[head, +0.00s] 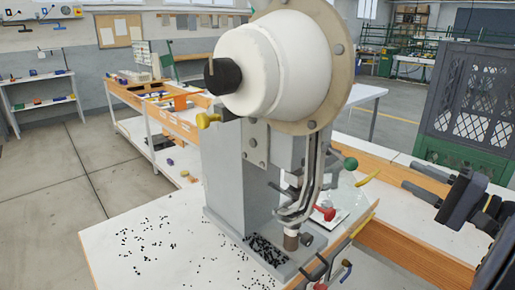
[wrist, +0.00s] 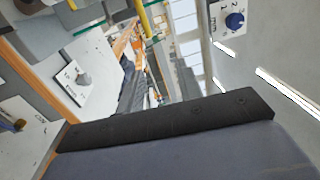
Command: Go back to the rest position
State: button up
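The eyelet press (head: 235,165) stands on a white-topped table, with a big cream drum (head: 275,65) on top. A red-knobbed lever (head: 325,213) and a green-knobbed lever (head: 350,163) stick out on its right side. My gripper (head: 408,177) is at the right edge of the head view, to the right of the press and apart from it. Its two dark fingers point left with a gap between them, and nothing shows in the gap. In the wrist view a dark bar fills the lower part and the fingertips do not show.
Small black pieces (head: 145,240) lie scattered on the white tabletop and in a tray (head: 265,250) at the press foot. A green-framed dark crate (head: 470,105) stands behind my gripper. A control box with a blue knob (wrist: 234,20) shows in the wrist view. Open floor (head: 60,180) lies left.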

jog(key=w+a, duration=0.2)
jog(key=a, duration=0.4)
jog(key=shift+a+r, duration=0.25)
jog(key=shift+a, duration=0.1)
